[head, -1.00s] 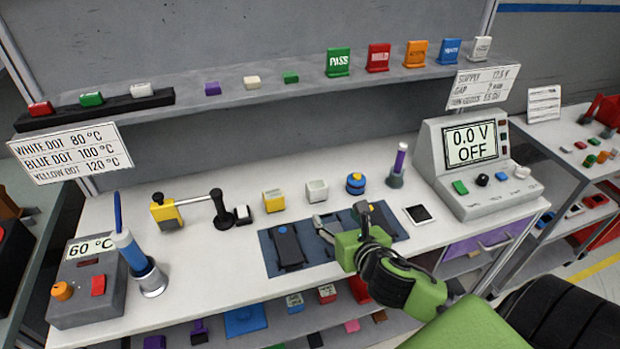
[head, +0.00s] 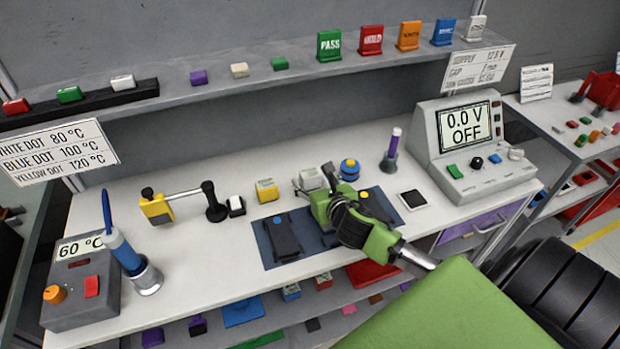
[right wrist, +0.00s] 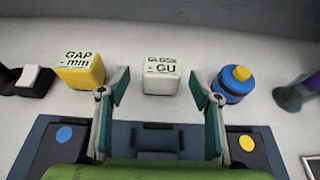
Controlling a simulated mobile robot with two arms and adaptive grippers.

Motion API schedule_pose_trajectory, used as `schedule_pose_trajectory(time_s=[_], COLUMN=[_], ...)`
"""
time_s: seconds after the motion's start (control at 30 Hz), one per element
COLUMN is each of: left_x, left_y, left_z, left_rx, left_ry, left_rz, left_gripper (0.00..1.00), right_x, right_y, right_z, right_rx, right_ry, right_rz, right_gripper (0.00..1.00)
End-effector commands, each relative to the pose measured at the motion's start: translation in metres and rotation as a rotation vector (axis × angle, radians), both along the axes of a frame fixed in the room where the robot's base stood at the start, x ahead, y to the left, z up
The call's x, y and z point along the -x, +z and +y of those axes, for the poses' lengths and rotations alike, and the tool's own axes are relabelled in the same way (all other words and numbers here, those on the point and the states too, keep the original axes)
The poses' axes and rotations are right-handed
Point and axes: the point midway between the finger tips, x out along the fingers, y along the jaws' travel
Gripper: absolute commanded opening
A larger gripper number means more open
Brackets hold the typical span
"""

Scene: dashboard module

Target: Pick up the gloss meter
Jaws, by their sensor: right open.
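The gloss meter is a small white block (right wrist: 162,77) with "GLOSS - GU" on its top, standing on the white bench top. In the head view it (head: 311,178) is partly hidden by my right gripper. My right gripper (right wrist: 158,93) is open and empty, with one green-padded finger on each side of the picture's middle. The meter shows in line with the gap, just beyond the fingertips. In the head view the right gripper (head: 314,183) reaches over the blue mat to the meter. My left gripper is not in view.
A yellow gap meter (right wrist: 80,71) stands close left of the gloss meter, and a blue round item with a yellow top (right wrist: 233,84) close right. The blue mat (head: 262,246) holds dark devices in front. The shelf (head: 215,92) runs above the bench.

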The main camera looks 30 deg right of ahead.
Motion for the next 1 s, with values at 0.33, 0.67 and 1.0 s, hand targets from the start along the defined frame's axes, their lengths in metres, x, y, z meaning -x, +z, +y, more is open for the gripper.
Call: schedule_pose_trajectory(time_s=[0.33, 0.67, 1.0], left_x=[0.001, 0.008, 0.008], left_y=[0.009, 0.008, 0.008], left_z=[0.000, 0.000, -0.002], left_rx=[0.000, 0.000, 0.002], left_ry=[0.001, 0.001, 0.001], left_rz=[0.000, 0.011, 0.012], left_gripper=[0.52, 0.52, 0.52], right_x=[-0.035, -0.037, -0.037], right_y=[-0.017, -0.019, -0.018], right_z=[-0.011, -0.011, -0.011], right_rx=[-0.001, -0.001, -0.001], right_ry=[-0.002, 0.000, 0.000], right_rz=[0.000, 0.001, 0.000], right_gripper=[0.58, 0.51, 0.13])
